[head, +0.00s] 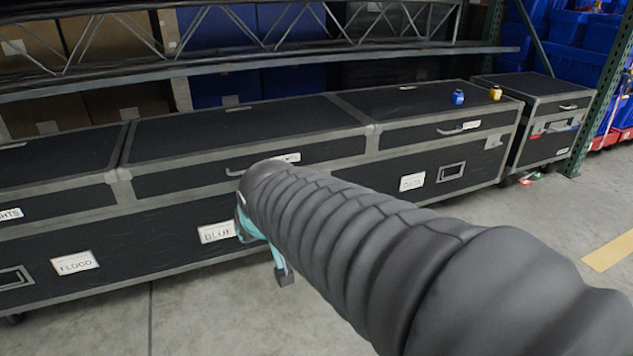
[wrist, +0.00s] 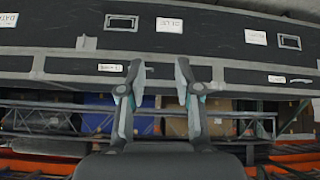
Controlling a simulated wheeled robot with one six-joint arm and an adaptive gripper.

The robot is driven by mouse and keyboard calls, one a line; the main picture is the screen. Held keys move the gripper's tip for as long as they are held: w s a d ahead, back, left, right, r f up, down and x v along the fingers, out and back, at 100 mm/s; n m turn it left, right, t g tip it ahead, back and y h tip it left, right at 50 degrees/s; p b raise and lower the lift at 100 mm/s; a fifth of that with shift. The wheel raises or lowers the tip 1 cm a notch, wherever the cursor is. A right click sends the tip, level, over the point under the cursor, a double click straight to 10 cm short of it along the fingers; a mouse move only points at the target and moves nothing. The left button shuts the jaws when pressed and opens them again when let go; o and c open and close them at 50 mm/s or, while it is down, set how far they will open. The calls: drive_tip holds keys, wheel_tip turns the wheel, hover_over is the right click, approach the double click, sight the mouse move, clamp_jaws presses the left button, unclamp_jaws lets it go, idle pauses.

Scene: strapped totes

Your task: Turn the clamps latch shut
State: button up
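Long black cases with grey edging (head: 250,120) stand in a row in the head view. I cannot read the word clamps on any label, so I cannot tell which latch is the clamps latch. A grey handle-like bar (head: 236,172) shows on the middle lid, partly behind my arm, and another (head: 450,131) is on the lid to its right. My gripper (head: 265,250) is mostly hidden by my arm in the head view. In the wrist view, my gripper (wrist: 160,69) is open, its fingers spread before the case front, with nothing visibly held between them.
Labels read BLUE (head: 217,231), FLOOD (head: 75,262) and DATA (head: 412,182). A small blue item (head: 458,97) and a yellow item (head: 495,92) sit on the right case. A metal shelf beam (head: 250,62) runs above the cases.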

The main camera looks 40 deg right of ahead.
drive_tip(key=w+d+f+m+t+h+b, duration=0.1)
drive_tip(key=w+d+f+t+h, duration=0.2)
drive_tip(key=w+d, duration=0.9)
drive_tip(key=w+d+f+t+b, duration=0.15)
drive_tip(key=w+d+f, duration=0.25)
drive_tip(key=w+d, duration=0.75)
drive_tip(key=w+d+f+t+b, duration=0.2)
drive_tip(key=d+f+t, duration=0.3)
drive_tip(key=d+f, duration=1.35)
drive_tip(key=shift+m, duration=0.3)
drive_tip(key=x, duration=0.9)
drive_tip(key=a+x, duration=0.1)
drive_tip(key=x, duration=0.3)
drive_tip(key=shift+w+f, duration=0.15)
drive_tip(key=shift+w, duration=0.35)
clamp_jaws()
